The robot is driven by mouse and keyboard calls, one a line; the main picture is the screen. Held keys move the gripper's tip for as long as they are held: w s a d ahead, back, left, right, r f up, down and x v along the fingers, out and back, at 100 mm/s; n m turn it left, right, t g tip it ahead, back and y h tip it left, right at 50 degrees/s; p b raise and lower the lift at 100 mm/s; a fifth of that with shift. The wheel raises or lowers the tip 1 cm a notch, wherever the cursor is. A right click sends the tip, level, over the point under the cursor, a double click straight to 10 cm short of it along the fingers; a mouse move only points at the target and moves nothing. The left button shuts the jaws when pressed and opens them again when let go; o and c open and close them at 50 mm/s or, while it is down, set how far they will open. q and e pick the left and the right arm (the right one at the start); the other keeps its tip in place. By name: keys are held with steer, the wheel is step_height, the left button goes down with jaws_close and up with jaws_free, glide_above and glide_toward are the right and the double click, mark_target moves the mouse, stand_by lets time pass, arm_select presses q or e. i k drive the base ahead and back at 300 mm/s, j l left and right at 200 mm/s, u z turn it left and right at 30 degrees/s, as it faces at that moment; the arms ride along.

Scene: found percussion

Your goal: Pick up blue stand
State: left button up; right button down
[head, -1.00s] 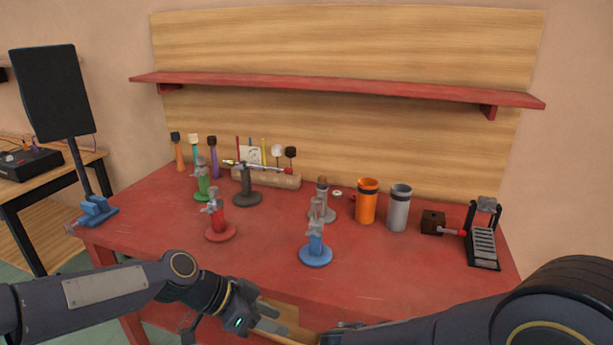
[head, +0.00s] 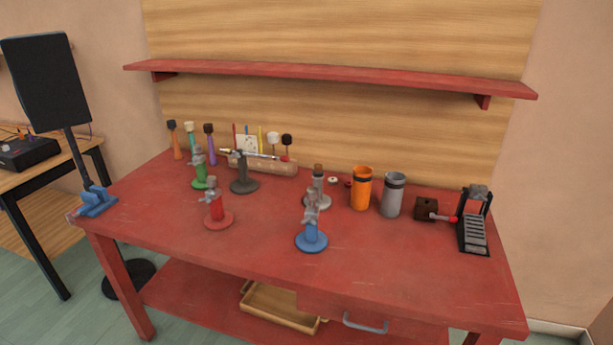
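The blue stand (head: 311,240) stands upright on the red table (head: 270,268), near the middle of its front part. It has a round blue base, a short blue post and a grey clamp-like top. A grey stand (head: 318,201) is close behind it, and the two overlap in the view. Neither of my grippers shows in the head view now.
A red stand (head: 218,219), a green stand (head: 199,180) and a dark stand (head: 243,185) stand to the left. An orange cup (head: 361,190) and a grey cup (head: 393,197) stand behind right. The table's front is clear. A red shelf (head: 320,75) hangs above.

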mark_target(312, 240)
steer(key=i+j, duration=0.6)
steer(key=i+j+z, duration=0.15)
steer(key=i+j, duration=0.5)
